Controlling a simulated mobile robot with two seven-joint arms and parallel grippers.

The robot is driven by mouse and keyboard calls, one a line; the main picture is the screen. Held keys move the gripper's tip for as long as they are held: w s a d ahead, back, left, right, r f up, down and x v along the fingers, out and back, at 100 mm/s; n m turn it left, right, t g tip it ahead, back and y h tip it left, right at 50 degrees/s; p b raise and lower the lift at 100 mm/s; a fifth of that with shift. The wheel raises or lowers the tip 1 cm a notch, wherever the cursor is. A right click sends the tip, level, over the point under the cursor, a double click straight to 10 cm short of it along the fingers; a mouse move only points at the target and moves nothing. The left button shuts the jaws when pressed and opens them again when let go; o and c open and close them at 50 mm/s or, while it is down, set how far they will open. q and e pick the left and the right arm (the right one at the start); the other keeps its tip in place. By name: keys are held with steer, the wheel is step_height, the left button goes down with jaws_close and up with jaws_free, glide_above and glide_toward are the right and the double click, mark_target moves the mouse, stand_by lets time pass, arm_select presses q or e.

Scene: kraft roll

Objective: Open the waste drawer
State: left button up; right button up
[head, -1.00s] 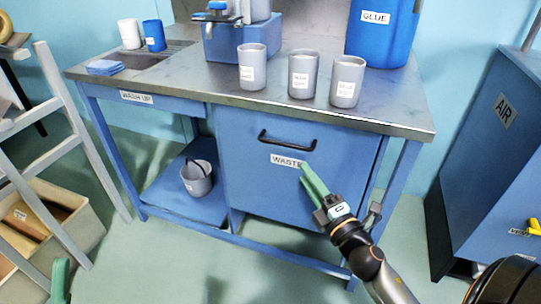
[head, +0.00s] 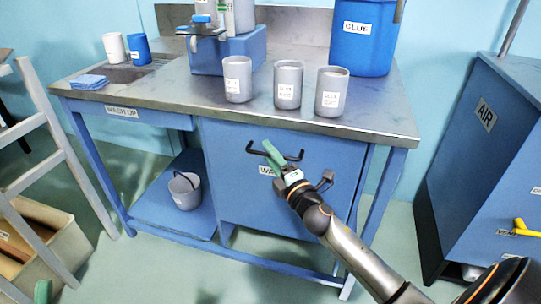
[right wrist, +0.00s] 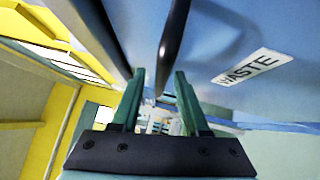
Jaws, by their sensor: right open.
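The blue waste drawer (head: 230,165) is the front panel under the metal bench top, and it looks shut. Its black bar handle (head: 255,150) runs across the upper part, partly hidden by my right gripper. My right gripper (head: 272,152), with green fingers, is at the handle. In the right wrist view its two fingers (right wrist: 158,85) are apart, with the dark handle (right wrist: 173,45) in line with the gap between them; I cannot tell whether they touch it. The WASTE label (right wrist: 247,67) is beside it. Of my left gripper (head: 43,291), only a green tip shows at the lower left.
Several grey cups (head: 288,84) stand along the bench's front edge (head: 345,125). A blue glue container (head: 365,40) is behind them. A grey bucket (head: 185,190) sits on the lower shelf. A ladder (head: 50,150) is at left, a blue AIR cabinet (head: 490,150) at right.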

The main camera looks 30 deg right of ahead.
jaws_close()
stand_by(0.4)
stand_by(1.1)
